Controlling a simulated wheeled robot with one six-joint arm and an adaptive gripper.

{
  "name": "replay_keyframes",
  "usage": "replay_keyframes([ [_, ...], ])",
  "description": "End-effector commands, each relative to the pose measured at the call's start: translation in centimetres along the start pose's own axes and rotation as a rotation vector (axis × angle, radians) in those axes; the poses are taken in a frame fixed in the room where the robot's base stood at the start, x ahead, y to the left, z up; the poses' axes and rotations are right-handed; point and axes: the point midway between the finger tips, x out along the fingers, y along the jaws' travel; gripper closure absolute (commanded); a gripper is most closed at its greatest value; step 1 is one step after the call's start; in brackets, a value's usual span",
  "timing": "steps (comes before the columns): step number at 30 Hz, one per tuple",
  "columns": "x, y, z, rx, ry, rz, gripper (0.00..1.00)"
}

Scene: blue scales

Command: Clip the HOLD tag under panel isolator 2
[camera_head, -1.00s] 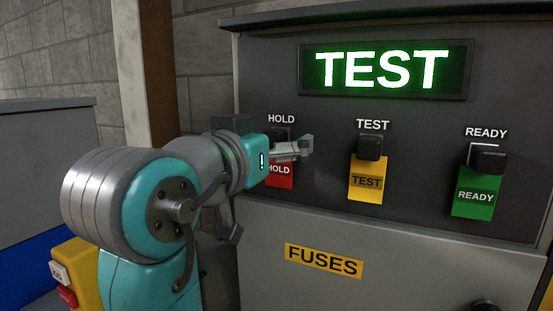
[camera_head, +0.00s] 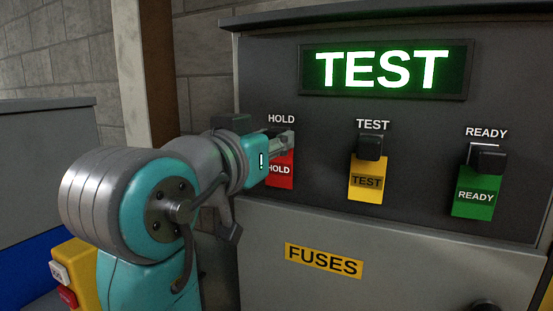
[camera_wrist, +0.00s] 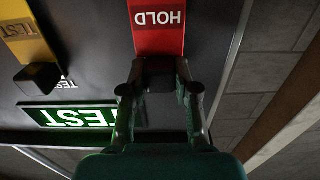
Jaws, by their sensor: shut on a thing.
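The red HOLD tag (camera_head: 280,168) hangs below the HOLD label on the grey panel, partly hidden by my gripper (camera_head: 284,141) in the head view. In the wrist view the red HOLD tag (camera_wrist: 158,25) appears upside down at the top. There, the fingers of my gripper (camera_wrist: 158,72) are shut on the tag's black clip, one on each side. The tag is still at its place on the panel. I see no isolator marked 2 in these views.
A yellow TEST tag (camera_head: 367,180) and a green READY tag (camera_head: 475,196) hang to the right from black clips. A lit green TEST display (camera_head: 384,70) is above. A FUSES label (camera_head: 324,261) is below. A brown post (camera_head: 147,80) stands left of the panel.

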Motion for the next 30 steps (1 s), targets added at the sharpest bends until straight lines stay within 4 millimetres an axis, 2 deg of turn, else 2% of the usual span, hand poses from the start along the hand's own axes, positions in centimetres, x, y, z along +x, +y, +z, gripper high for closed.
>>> replay_keyframes([
  [30, -3.5, 0.0, 0.0, 0.0, -0.001, 0.0, 1.0],
])
